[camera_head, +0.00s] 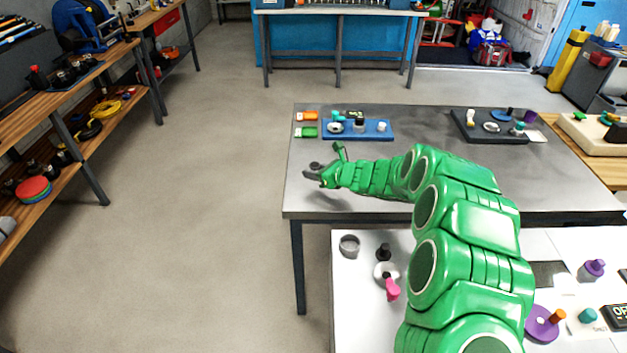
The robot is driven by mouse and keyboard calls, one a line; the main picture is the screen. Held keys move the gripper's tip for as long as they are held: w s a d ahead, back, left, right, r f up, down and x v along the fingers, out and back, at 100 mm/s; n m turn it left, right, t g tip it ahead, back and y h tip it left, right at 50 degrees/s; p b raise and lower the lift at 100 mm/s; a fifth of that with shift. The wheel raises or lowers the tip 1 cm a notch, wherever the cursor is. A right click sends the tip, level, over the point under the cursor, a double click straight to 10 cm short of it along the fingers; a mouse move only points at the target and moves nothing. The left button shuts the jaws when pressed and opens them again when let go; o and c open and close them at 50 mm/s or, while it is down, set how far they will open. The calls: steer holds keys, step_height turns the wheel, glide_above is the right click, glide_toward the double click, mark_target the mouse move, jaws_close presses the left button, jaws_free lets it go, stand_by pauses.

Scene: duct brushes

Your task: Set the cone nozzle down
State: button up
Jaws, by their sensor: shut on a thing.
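My green arm reaches left over the dark grey table (420,180). My gripper (318,172) is above or near the table's left edge. It is shut on a small dark piece (315,165), taken as the cone nozzle. The piece is mostly hidden by the jaws and too small for its shape to be clear. I cannot tell whether it touches the tabletop.
A blue tray (378,136) with small parts stands behind my gripper, beside orange (306,116) and green (306,132) blocks. A dark tray (462,133) stands farther right. A white table (350,300) with loose parts is in front. Bare tabletop lies around my gripper.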

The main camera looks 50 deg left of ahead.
mark_target(314, 187)
steer(key=shift+w+a+f, duration=0.35)
steer(key=shift+a+f, duration=0.15)
steer(key=shift+f, duration=0.2)
steer(key=shift+w+a+f, duration=0.3)
steer(key=shift+a+f, duration=0.15)
steer(key=shift+f, duration=1.7)
steer(key=shift+f, duration=0.15)
steer(key=o, duration=1)
steer(key=shift+o, duration=0.2)
steer(key=shift+r, duration=0.2)
steer(key=shift+v, duration=6)
